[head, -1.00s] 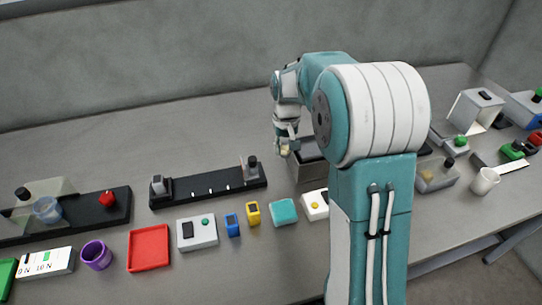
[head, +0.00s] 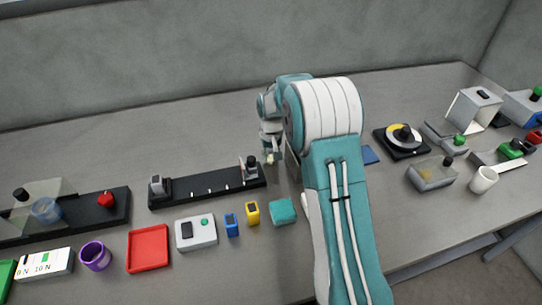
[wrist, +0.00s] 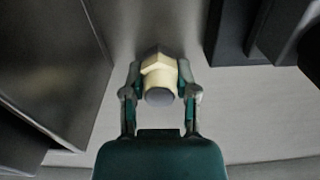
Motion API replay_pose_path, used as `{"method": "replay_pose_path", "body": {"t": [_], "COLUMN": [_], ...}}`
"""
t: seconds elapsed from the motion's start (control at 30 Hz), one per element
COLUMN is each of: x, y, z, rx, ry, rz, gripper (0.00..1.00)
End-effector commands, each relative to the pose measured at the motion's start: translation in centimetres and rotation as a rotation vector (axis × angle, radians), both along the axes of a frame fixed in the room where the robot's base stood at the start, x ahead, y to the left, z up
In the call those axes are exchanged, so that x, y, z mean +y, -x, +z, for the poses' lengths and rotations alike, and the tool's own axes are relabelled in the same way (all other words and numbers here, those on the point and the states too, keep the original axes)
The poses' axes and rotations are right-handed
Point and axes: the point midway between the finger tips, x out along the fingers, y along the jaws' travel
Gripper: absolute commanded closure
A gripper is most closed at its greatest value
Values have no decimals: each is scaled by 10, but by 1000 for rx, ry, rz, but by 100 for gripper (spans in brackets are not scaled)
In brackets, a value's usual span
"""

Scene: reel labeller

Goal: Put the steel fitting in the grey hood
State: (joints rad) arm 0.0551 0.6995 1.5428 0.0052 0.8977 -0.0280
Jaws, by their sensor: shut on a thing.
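My gripper (wrist: 159,82) is shut on a pale cream, hex-shaped fitting (wrist: 158,72) with a round grey end, which I take for the steel fitting. In the head view my gripper (head: 271,155) points down near the middle of the bench, just beyond the right end of the long black strip. The fitting is a tiny pale spot there, apparently above the bench. A grey hood-like box (head: 464,106), open at its front left and with a black piece on top, stands at the far right.
A black strip (head: 205,187) lies left of my gripper. A grey bin is mostly hidden behind my arm. Right of the arm are a black dial base (head: 401,142), a clear-sided box (head: 431,174) and a white cup (head: 484,179). Bench behind my gripper is clear.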

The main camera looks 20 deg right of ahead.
Motion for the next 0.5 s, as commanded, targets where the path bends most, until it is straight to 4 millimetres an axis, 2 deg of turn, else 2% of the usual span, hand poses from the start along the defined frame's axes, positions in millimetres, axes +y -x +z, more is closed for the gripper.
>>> {"method": "replay_pose_path", "body": {"t": [0.13,0.17,0.2,0.23,0.5], "x": [0,0,0,0,0], "y": [0,0,0,0,0], "z": [-2,-2,-2,-2,-2], "rx": [1,1,1,1,1], "ry": [0,0,0,0,0], "rz": [0,0,0,0,0], "gripper": [100,48,30,27,27]}}
